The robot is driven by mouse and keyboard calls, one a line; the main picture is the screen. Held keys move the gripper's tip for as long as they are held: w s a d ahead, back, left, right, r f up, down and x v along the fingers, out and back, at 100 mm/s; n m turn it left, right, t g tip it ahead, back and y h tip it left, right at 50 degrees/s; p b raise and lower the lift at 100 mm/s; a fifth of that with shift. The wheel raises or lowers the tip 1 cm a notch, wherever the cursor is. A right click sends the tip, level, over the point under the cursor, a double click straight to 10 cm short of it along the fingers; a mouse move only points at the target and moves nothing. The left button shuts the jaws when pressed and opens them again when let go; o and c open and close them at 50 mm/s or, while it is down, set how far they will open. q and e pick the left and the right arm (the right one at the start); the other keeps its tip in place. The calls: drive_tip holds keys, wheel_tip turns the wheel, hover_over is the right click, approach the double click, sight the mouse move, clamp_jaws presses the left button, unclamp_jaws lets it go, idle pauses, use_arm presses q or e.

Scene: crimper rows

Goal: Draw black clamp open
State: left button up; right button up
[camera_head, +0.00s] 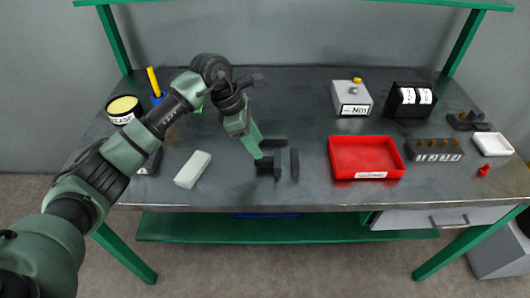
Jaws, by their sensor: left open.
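The black clamp (295,164) appears as dark blocks and bars near the table's front edge, left of the red tray. An upright-looking bar stands at its right, apart from a block (268,169) at its left, with a gap between them. My left gripper (258,154) reaches in from the left and points down at the left block. It is open. Its tips are at or just above the block; I cannot tell whether they touch. The gripper hides part of the block. My right gripper is not in view.
A red tray (331,152) lies right of the clamp, and a pale block (193,169) lies left of it. A grey box (352,97), a black holder (410,101) and a socket rack (435,151) stand farther right. The grey table (290,95) is clear behind the clamp.

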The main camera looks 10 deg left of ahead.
sight(267, 158)
use_arm(q)
drive_tip(key=p+x, duration=0.1)
drive_tip(key=x, duration=0.5)
drive_tip(key=shift+d, duration=0.15)
clamp_jaws()
drive_tip(key=shift+r, duration=0.1)
drive_tip(key=shift+w, duration=0.1)
idle(1.0)
